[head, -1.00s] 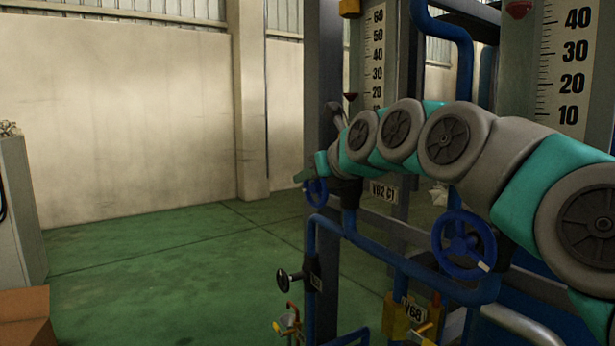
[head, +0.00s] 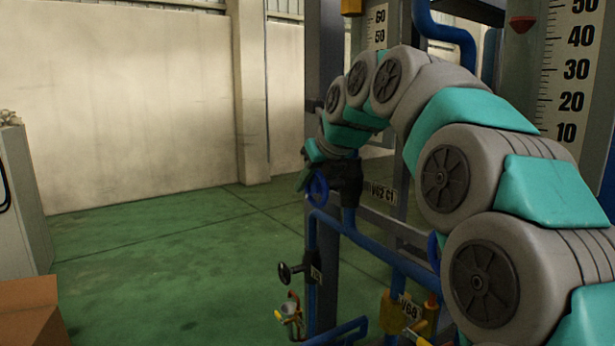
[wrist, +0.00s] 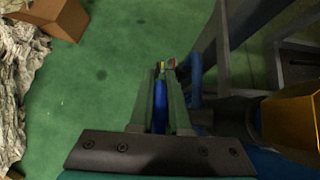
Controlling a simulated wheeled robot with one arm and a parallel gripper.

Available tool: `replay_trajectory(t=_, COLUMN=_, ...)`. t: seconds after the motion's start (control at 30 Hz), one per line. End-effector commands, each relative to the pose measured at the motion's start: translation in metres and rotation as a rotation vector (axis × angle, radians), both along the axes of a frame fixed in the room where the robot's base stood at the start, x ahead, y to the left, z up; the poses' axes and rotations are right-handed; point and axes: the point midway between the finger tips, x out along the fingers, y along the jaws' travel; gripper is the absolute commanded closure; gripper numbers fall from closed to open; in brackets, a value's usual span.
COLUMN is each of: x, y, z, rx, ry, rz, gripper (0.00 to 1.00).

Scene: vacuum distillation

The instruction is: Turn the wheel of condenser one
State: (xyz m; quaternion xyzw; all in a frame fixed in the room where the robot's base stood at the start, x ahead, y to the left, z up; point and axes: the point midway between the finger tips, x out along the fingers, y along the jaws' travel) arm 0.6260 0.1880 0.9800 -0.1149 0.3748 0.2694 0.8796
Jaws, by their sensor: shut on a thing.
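A small blue handwheel (head: 318,187) sits on the blue piping beside the label reading V62 C1 (head: 382,192). My gripper (head: 306,180) is at this wheel, at the end of my grey and teal arm, which covers part of the view. In the wrist view the two green fingers of my gripper (wrist: 161,92) are shut on the blue wheel (wrist: 160,105), which shows edge-on as a blue strip between them. Most of the wheel's face is hidden by the fingers.
A black handwheel (head: 285,273) and a yellow-blocked valve labelled V68 (head: 395,311) are lower on the pipes. Level scales (head: 570,80) stand behind my arm. A cardboard box (head: 30,310) is at the lower left. Green floor (head: 160,260) to the left is clear.

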Motion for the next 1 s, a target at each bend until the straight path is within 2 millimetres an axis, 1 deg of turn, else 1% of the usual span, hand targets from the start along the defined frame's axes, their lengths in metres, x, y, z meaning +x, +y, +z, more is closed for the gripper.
replay_trajectory(t=0.07, x=0.0025, y=0.0002, z=-0.0003, rx=-0.014, ry=0.018, rz=-0.001, gripper=1.00)
replay_trajectory(t=0.6, x=0.0022, y=0.0008, z=-0.0058, rx=-0.101, ry=0.147, rz=0.000, gripper=1.00)
replay_trajectory(t=1.0, x=0.0018, y=0.0005, z=-0.0081, rx=-0.137, ry=0.202, rz=0.000, gripper=1.00)
